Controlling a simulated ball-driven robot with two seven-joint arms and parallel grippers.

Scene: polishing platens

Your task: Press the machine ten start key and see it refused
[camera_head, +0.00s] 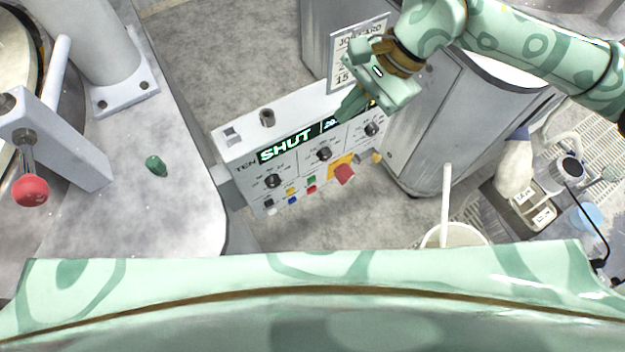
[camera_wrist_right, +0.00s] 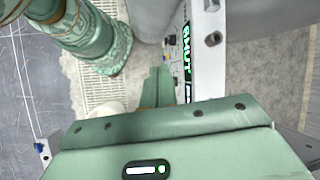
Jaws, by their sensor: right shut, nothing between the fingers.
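The machine ten control panel (camera_head: 233,152) is a white box in the middle of the head view, marked TEN. Its display (camera_head: 287,145) reads SHUT in green letters and also shows in the right wrist view (camera_wrist_right: 187,45). Below are dark knobs (camera_head: 323,154), small coloured keys including a green key (camera_head: 311,181), and a red switch on a yellow plate (camera_head: 344,173). My right gripper (camera_head: 350,106) is shut and empty at the panel's right upper part, its fingers covering part of the display. In the wrist view its fingers (camera_wrist_right: 160,82) lie beside the panel face; contact is unclear. My left gripper is out of view.
A job card (camera_head: 345,47) stands behind the panel, partly behind my right gripper. At left are a grey machine table, a red ball knob (camera_head: 30,191) and a green peg (camera_head: 156,165).

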